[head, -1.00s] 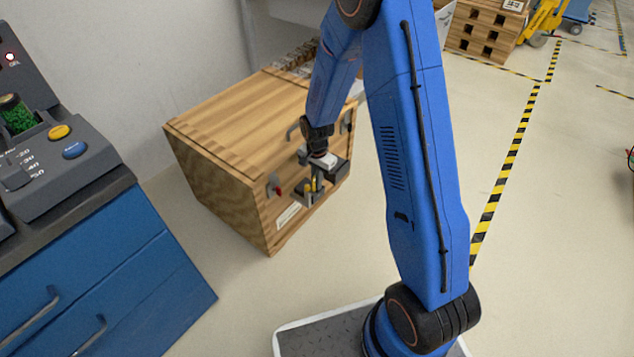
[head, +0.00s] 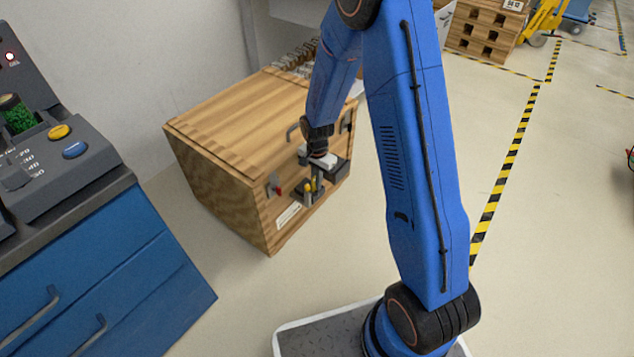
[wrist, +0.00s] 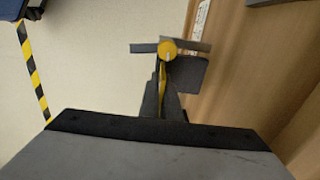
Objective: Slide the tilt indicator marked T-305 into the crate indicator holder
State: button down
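My gripper (head: 311,187) is at the front face of the wooden crate (head: 215,115), low and near the middle of that face. In the wrist view my gripper (wrist: 165,85) has its dark fingers close together with a thin yellow piece between them. This piece ends in a round yellow disc, which I take as the tilt indicator (wrist: 168,50); it also shows as a small yellow spot in the head view. The marking T-305 cannot be read. Grey strips lie on both sides of the disc; I cannot tell whether they belong to the holder, which is largely hidden.
The crate front carries a white label (head: 288,216), a red-marked fitting (head: 274,187) and dark handles. A blue cabinet (head: 100,275) with a control panel stands at the left. A slatted wooden crate (head: 485,30) is far back.

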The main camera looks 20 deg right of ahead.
jog(key=shift+f, duration=0.75)
jog(key=c, duration=1.9)
grip_release()
notch_tip(320, 180, up, 17)
jog(key=shift+r, duration=0.15)
